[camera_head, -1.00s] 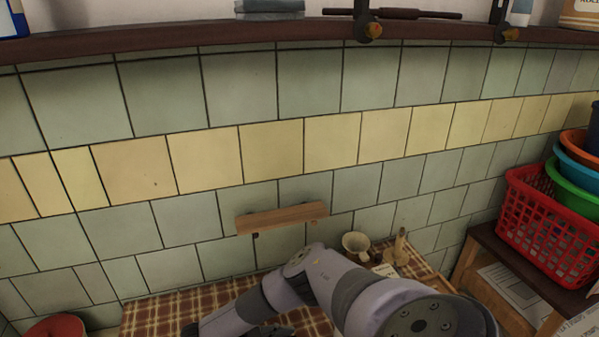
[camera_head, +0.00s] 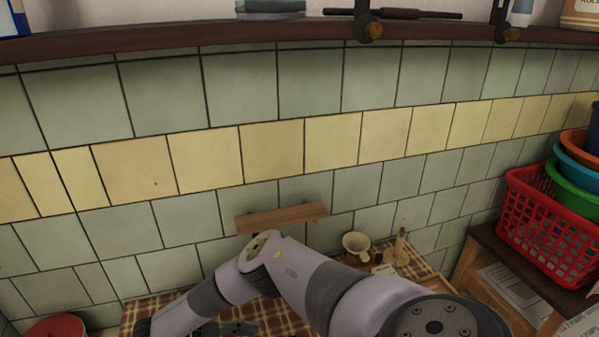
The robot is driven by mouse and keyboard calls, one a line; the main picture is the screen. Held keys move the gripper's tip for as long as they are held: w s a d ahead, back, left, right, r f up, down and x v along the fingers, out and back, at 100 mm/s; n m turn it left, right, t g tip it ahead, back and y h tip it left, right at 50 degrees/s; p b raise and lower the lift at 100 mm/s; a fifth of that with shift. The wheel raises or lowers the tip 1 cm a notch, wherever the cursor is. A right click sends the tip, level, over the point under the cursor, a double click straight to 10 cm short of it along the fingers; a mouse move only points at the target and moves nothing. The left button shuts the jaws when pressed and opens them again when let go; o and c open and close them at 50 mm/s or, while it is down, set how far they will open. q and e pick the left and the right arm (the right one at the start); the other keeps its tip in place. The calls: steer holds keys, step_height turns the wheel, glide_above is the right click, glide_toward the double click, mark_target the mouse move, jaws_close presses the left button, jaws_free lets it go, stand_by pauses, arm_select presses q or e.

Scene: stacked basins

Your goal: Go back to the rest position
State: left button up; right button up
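My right arm reaches in from the bottom right, bends at the elbow and runs down to the lower left over the checked tablecloth. A dark part at the bottom edge, likely my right gripper (camera_head: 240,329), shows only in small part. Its fingertips are cut off, so I cannot see if it is open or holds anything. My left arm and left gripper are not in view.
A red basket (camera_head: 540,228) with stacked basins, orange, blue and green (camera_head: 574,190), stands on a wooden stand at right. A cream cup (camera_head: 356,243) is on the checked table (camera_head: 135,308). A wooden shelf (camera_head: 282,217) is on the tiled wall. A red bowl (camera_head: 55,328) is at lower left.

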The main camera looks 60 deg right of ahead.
steer(key=shift+v, duration=1.15)
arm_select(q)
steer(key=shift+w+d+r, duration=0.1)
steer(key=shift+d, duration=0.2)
arm_select(e)
steer(key=shift+s, duration=0.1)
